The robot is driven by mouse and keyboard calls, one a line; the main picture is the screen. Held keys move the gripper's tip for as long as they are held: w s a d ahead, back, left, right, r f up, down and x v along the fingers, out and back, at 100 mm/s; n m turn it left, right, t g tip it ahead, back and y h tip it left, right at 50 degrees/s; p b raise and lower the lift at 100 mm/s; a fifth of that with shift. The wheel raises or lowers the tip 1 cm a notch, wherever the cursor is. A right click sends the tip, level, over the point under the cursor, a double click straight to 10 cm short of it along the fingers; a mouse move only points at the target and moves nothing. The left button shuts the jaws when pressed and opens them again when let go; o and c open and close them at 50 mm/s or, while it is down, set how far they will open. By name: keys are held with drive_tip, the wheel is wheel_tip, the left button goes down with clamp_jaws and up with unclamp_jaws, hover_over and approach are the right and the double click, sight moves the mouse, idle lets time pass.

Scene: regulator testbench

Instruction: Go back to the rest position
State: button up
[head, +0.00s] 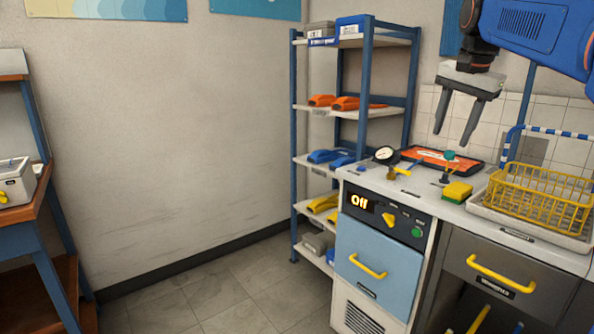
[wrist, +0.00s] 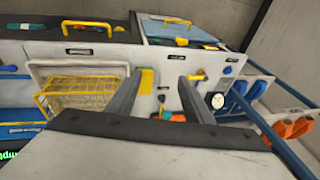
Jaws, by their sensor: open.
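My gripper (head: 456,140) hangs from the blue arm at the upper right of the head view, its two dark fingers apart and nothing between them. It is above the white testbench top (head: 410,193), clear of everything on it. In the wrist view the fingers (wrist: 160,95) stand open over the bench. Below sit a round pressure gauge (head: 385,155) with a yellow lever, and a small fitting with a teal knob (head: 449,156). The gauge also shows in the wrist view (wrist: 217,101), right of the fingers.
A yellow wire basket (head: 540,195) stands in a tray at the right. The panel display (head: 359,202) reads "Off". A blue shelf rack (head: 368,90) stands left; open floor lies before it.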

drive_tip(key=s+a+f+n, duration=0.2)
drive_tip(key=s+f+n, duration=0.1)
drive_tip(key=s+f, duration=0.7)
drive_tip(key=s+a+f+n+t, duration=0.1)
drive_tip(key=s+a+f+n, duration=0.2)
drive_tip(key=s+f, duration=0.7)
drive_tip(key=s+a+f+n, duration=0.3)
drive_tip(key=s+f+n, duration=0.1)
drive_tip(key=s+f, duration=0.6)
wheel_tip(320, 180, down, 3)
drive_tip(key=shift+s+a+f+n, duration=0.2)
drive_tip(key=shift+s+n, duration=0.1)
